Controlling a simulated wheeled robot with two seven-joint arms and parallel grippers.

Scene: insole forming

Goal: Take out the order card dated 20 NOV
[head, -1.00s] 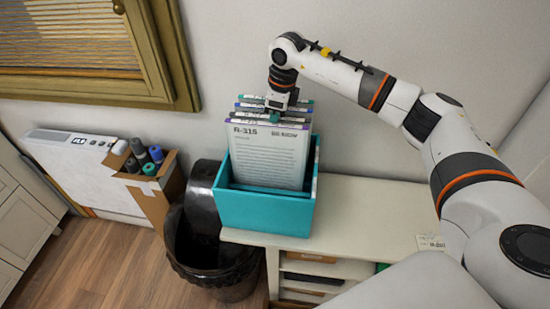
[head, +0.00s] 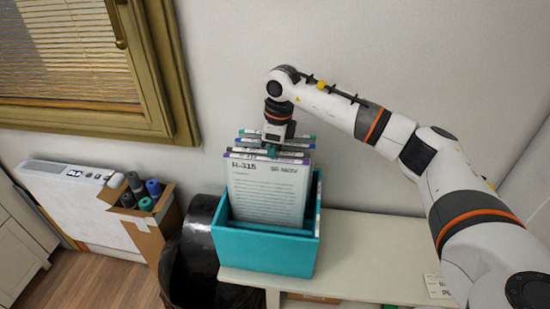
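Several order cards stand upright in a teal box (head: 262,252) on the white shelf unit. The front card (head: 268,192) has a purple top edge, reads R-315, and carries a date at its upper right that looks like 20 NOV or similar but is too blurred to be sure. Behind it, other cards (head: 250,141) show only their coloured top edges in green, blue and purple. My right gripper (head: 272,148) points down at the top edges of the cards, behind the front card. Its fingertips are small and partly hidden among the cards. My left gripper is not in view.
A black bin (head: 192,285) stands left of the shelf unit (head: 370,260). A cardboard box (head: 150,225) with rolls and a white panel heater (head: 62,195) stand further left. The shelf top right of the teal box is mostly clear, with a small label (head: 437,286) at its right.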

